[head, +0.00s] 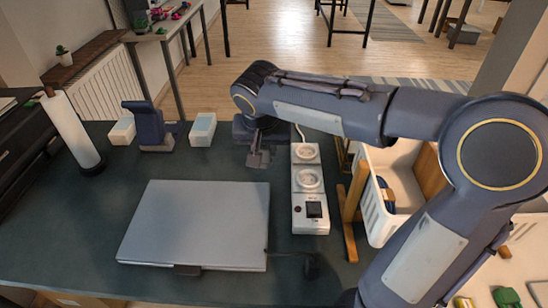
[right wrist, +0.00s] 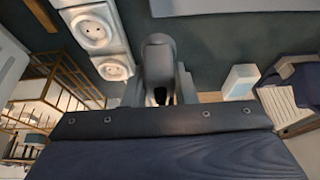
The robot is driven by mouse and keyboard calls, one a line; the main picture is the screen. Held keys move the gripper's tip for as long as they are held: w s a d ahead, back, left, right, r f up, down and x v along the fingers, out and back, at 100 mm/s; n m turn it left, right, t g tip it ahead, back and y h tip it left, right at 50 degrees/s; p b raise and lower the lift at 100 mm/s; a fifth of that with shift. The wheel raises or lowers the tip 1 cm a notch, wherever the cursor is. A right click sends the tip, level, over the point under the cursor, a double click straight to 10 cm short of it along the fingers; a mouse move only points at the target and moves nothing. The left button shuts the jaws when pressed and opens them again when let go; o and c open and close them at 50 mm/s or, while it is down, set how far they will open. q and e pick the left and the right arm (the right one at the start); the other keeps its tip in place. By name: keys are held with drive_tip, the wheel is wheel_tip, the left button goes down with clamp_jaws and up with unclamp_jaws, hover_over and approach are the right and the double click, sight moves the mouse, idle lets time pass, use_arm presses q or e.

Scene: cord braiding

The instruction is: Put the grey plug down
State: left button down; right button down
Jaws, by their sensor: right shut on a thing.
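My right gripper (head: 258,158) is over the dark desk, just left of the far end of the white power strip (head: 309,195). In the right wrist view it is shut on the grey plug (right wrist: 158,55), a rounded grey body between the fingers. In the head view the gripper mostly hides the plug. The strip's two round sockets look empty; they also show in the right wrist view (right wrist: 93,30). I cannot tell whether the plug touches the desk. My left gripper is not in view.
A closed silver laptop (head: 200,220) lies nearer on the desk, with a black plug (head: 313,265) to its right. Two pale blocks (head: 202,130) flank a dark blue stand (head: 149,125). A white roll (head: 72,132) stands left; a white crate (head: 385,222) is right.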

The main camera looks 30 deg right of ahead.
drive_tip(key=w+d+f, duration=0.3)
drive_tip(key=f, duration=0.1)
drive_tip(key=w+d+f, duration=0.3)
drive_tip(key=w+d, duration=0.1)
drive_tip(key=shift+w+f, duration=0.2)
drive_tip(key=shift+f, duration=0.2)
drive_tip(key=shift+w+d+f+b, duration=0.1)
drive_tip(key=shift+w+f+b, duration=0.1)
drive_tip(key=shift+f, duration=0.75)
drive_tip(key=shift+w+d+f+b, duration=0.1)
drive_tip(key=shift+f+b, duration=0.1)
drive_tip(key=shift+f, duration=0.75)
drive_tip(key=shift+f, duration=0.25)
drive_tip(key=c, duration=1.2)
unclamp_jaws()
drive_tip(key=shift+r, duration=0.1)
drive_tip(key=shift+o, duration=0.2)
